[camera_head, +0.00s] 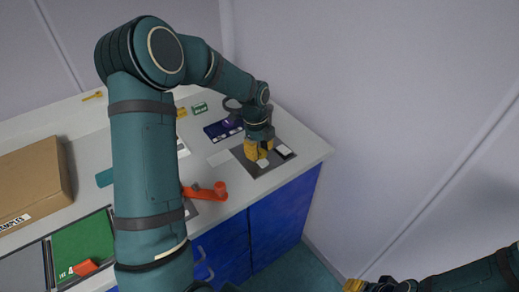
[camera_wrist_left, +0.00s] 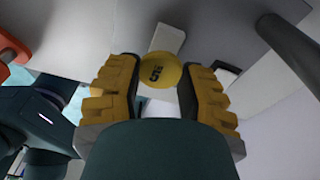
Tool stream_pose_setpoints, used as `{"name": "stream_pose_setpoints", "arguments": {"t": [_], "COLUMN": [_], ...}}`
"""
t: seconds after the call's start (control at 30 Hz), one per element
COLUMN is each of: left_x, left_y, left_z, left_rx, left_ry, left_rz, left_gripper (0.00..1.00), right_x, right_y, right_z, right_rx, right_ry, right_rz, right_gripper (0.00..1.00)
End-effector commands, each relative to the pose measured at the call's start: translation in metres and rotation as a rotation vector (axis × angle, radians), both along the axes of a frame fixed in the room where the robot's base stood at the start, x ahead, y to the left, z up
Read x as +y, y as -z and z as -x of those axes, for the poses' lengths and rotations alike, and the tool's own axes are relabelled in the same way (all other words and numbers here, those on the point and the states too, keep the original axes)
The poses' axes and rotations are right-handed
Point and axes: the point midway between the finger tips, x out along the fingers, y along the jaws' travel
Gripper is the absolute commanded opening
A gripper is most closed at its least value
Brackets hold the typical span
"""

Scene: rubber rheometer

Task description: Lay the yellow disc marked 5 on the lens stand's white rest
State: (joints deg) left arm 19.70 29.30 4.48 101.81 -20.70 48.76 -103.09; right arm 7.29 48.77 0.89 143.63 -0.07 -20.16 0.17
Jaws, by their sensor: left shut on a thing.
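The yellow disc marked 5 (camera_wrist_left: 160,71) is held between the yellow fingers of my left gripper (camera_wrist_left: 160,88) in the left wrist view, its number facing that camera. In the head view my left gripper (camera_head: 258,151) is low over the dark grey plate near the counter's right end, and its fingers hide the disc. A white pad (camera_head: 263,163), apparently the lens stand's white rest, shows just by the fingertips; in the left wrist view the white pad (camera_wrist_left: 168,39) lies beyond the disc. I cannot tell whether they touch. My right gripper (camera_head: 354,286) barely shows at the bottom edge.
A black-and-white block (camera_head: 284,151) sits close to the right of my left gripper. A dark ring (camera_head: 232,104) and a blue tray (camera_head: 222,129) are behind it. An orange-red handled part (camera_head: 205,191) lies at the front. A cardboard box (camera_head: 30,180) stands far left.

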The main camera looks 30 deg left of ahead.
Motion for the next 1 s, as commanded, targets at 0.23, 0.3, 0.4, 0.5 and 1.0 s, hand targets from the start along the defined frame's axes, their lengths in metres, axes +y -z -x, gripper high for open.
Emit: {"name": "stream_pose_setpoints", "arguments": {"t": [0.23,0.3,0.4,0.5,1.0], "left_x": [0.000,0.000,0.000,0.000,0.000], "left_y": [0.003,0.004,0.006,0.008,0.016], "left_z": [0.000,0.000,0.000,0.000,0.000], "left_rx": [0.000,0.000,0.000,0.000,0.000], "left_ry": [0.000,0.000,0.000,0.000,0.000], "left_rz": [0.000,0.000,0.000,0.000,0.000], "left_gripper": [0.22,0.22,0.22,0.21,0.53], "right_x": [0.000,0.000,0.000,0.000,0.000], "right_y": [0.002,0.003,0.004,0.005,0.009], "right_z": [0.000,0.000,0.000,0.000,0.000], "right_rx": [0.000,0.000,0.000,0.000,0.000], "right_ry": [0.000,0.000,0.000,0.000,0.000], "right_rz": [0.000,0.000,0.000,0.000,0.000], "right_gripper": [0.47,0.47,0.47,0.47,0.47]}}
